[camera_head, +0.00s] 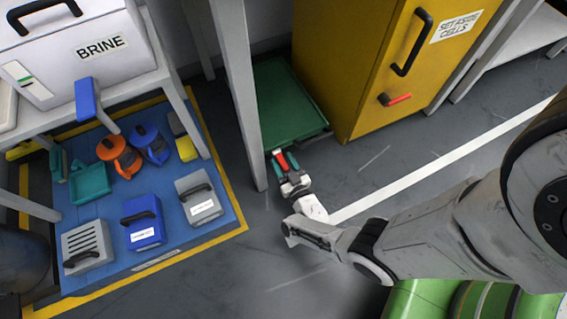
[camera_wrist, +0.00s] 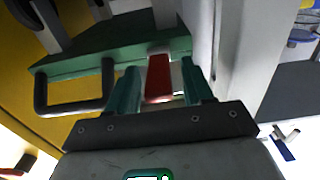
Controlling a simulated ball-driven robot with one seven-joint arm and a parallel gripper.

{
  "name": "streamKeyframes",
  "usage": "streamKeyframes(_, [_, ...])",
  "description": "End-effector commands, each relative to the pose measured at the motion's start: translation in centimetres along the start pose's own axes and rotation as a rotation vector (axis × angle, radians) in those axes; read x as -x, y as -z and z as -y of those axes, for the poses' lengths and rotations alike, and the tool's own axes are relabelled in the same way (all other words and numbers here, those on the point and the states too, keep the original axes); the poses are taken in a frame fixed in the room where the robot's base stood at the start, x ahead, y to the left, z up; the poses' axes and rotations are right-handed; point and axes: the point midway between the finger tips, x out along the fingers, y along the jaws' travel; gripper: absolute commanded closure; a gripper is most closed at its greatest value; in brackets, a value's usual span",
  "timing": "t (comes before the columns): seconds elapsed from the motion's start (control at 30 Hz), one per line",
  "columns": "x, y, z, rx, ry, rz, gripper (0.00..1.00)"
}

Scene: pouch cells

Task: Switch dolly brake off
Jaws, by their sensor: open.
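The green dolly (camera_head: 278,95) sits on the floor between a grey post and the yellow cabinet. Its red brake lever (camera_head: 280,161) is at the near edge; in the wrist view the red lever (camera_wrist: 158,78) stands between my two teal fingertips. My gripper (camera_head: 287,163) is open, one finger on each side of the lever, with gaps showing in the wrist view (camera_wrist: 162,88). I cannot tell whether either finger touches it. The lever's base is partly hidden by my gripper in the head view.
The yellow cabinet (camera_head: 365,75) with a black handle (camera_head: 412,43) and red latch (camera_head: 398,99) stands right of the dolly. A grey post (camera_head: 237,90) stands close on the left. A blue mat (camera_head: 110,215) holds tools and cases. Floor in front is clear.

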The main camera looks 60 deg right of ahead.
Motion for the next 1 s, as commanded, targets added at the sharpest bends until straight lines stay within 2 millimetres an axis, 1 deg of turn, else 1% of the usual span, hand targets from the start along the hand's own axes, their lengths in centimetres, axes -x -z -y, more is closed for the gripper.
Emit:
streamKeyframes(0.17, [0.03,0.0,-0.01,0.0,0.0,0.0,0.49])
streamKeyframes(0.7, [0.07,-0.02,-0.02,0.0,0.0,0.0,1.0])
streamKeyframes(1.0, [0.09,-0.01,-0.03,0.0,-0.001,0.001,1.0])
